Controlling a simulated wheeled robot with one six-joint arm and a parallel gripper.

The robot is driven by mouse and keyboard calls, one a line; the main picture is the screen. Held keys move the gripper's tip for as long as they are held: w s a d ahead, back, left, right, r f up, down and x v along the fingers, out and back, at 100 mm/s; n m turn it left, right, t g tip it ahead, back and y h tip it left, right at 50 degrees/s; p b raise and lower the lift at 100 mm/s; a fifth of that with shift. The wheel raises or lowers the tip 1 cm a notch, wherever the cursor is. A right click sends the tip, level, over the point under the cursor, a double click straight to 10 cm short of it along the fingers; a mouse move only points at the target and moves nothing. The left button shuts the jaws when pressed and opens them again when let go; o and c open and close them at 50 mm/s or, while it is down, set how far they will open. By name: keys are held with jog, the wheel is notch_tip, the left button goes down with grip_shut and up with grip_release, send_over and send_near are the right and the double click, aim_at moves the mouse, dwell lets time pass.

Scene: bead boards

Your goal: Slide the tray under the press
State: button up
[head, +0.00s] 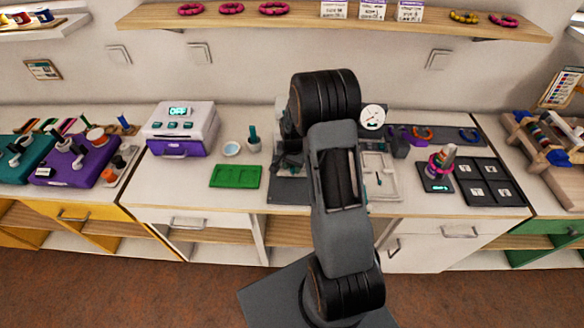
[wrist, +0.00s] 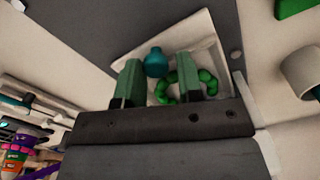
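In the wrist view a pale square tray (wrist: 205,52) lies on or beside a dark grey plate (wrist: 190,15). It carries a teal knob (wrist: 156,62) and a ring of green beads (wrist: 207,80). My gripper (wrist: 160,68) is open, one finger on each side of the knob; a gap shows at the right finger. I cannot tell how far down the fingers reach. In the head view my arm hides the tray and most of the press area; a dark plate (head: 288,190) and a round white dial (head: 373,118) show beside the arm, and I cannot tell which machine the dial belongs to.
A white and purple machine (head: 180,130), a green tray (head: 235,177) and a small cup (head: 254,143) stand left of my arm. A pale tray (head: 384,190), a bead stand (head: 437,170) and a dark sectioned board (head: 490,182) lie right. A shelf (head: 400,22) runs above.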

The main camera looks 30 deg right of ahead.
jog(key=o, duration=0.3)
jog(key=shift+d, duration=0.1)
jog(key=shift+o, duration=0.2)
notch_tip(320, 180, up, 14)
jog(key=b, duration=0.1)
jog(key=shift+f, duration=0.1)
dwell(0.7)
